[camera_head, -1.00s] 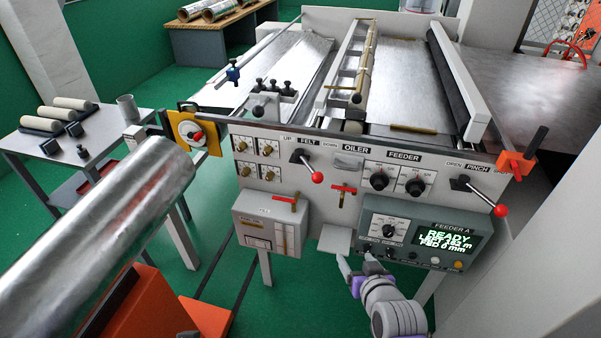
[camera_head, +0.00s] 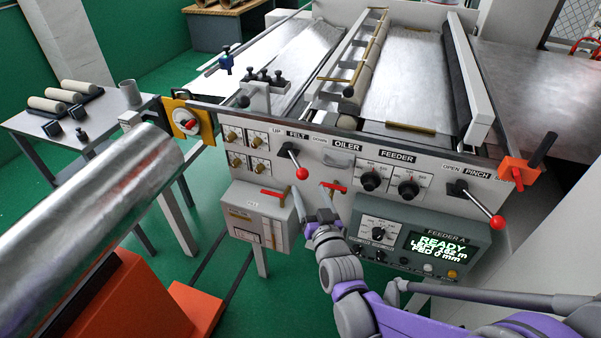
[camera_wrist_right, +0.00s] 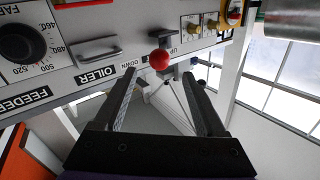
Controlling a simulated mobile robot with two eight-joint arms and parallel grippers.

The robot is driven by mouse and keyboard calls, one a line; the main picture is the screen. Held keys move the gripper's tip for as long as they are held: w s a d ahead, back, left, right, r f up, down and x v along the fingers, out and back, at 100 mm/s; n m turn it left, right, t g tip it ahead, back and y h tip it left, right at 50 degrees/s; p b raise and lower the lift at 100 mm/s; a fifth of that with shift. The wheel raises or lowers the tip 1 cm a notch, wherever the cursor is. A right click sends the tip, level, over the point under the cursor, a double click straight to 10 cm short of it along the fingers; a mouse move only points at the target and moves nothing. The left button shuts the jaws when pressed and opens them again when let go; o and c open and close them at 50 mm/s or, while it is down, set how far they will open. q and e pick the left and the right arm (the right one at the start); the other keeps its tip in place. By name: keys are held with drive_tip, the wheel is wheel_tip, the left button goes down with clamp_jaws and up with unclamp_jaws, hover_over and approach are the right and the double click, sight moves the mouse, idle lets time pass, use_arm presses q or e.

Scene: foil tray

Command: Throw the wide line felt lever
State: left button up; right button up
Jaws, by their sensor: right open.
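The felt lever is a black pivot with a short rod and a red ball knob (camera_head: 302,173), under the FELT label with UP and DOWN at its sides. The knob hangs down and slightly right of the pivot. My right gripper (camera_head: 314,197) is below the knob, close to the panel and apart from it. In the right wrist view the open, empty right gripper (camera_wrist_right: 165,95) has the red knob (camera_wrist_right: 159,59) ahead, roughly between and beyond its fingertips. My left gripper is not in view.
A second red-knobbed lever (camera_head: 496,222), labelled PINCH, is at the panel's right. Red-handled valves (camera_head: 274,193) sit below the felt lever. The feeder screen (camera_head: 437,248) reads READY. Green floor is free below the panel.

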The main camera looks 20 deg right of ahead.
sight(304, 178)
drive_tip(key=w, duration=0.8)
drive_tip(key=shift+d+p, duration=0.1)
drive_tip(key=shift+p, duration=0.25)
drive_tip(key=shift+s, duration=0.1)
drive_tip(key=shift+c, duration=0.2)
clamp_jaws()
idle(0.6)
